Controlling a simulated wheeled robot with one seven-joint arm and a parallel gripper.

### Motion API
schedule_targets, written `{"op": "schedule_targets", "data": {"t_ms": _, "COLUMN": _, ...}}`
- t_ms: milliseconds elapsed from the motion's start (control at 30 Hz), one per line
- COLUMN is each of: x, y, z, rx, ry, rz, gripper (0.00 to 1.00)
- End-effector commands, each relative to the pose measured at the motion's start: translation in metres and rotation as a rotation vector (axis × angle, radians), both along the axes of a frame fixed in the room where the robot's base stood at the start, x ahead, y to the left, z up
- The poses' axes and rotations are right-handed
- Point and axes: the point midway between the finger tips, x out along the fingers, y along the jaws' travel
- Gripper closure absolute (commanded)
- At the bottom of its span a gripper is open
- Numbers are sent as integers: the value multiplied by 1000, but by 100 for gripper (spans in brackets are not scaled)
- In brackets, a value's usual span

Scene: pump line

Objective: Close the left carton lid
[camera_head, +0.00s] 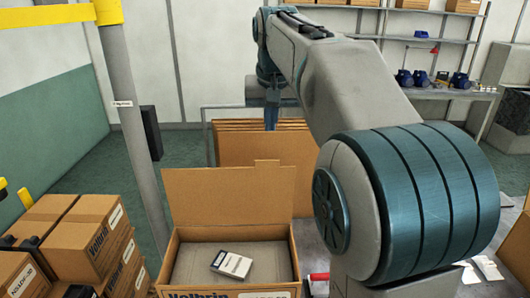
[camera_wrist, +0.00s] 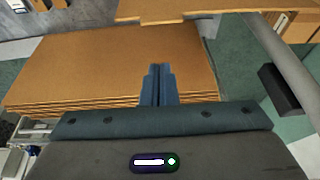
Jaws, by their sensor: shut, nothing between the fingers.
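The open left carton (camera_head: 232,270) stands in front of me in the head view, with a white and dark card lying inside on its floor. Its lid (camera_head: 228,195) stands upright at the back edge, with a small tab on top. My gripper (camera_head: 271,118) is behind and above the lid, pointing down, apart from it as far as I can tell. In the wrist view my gripper's fingers (camera_wrist: 158,80) are together with nothing between them. The lid's edge (camera_wrist: 180,12) with its tab shows at the top of the wrist view.
A stack of flat cardboard sheets (camera_head: 225,142) stands behind the carton; it also lies under my fingers in the wrist view (camera_wrist: 100,60). A grey post (camera_head: 135,125) with a dark box rises at left. Closed cartons (camera_head: 90,240) are piled at lower left. My arm covers the right side.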

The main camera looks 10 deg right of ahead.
Motion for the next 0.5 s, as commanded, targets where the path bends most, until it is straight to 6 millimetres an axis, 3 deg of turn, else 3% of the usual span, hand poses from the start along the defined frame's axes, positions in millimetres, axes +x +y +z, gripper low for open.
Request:
{"op": "schedule_targets", "data": {"t_ms": 133, "x": 11, "y": 6, "z": 10, "rx": -21, "ry": -9, "rz": -9, "gripper": 100}}
{"op": "schedule_targets", "data": {"t_ms": 267, "x": 15, "y": 7, "z": 6, "rx": -26, "ry": -11, "rz": -12, "gripper": 100}}
{"op": "schedule_targets", "data": {"t_ms": 500, "x": 29, "y": 4, "z": -34, "rx": -25, "ry": -9, "rz": -13, "gripper": 100}}
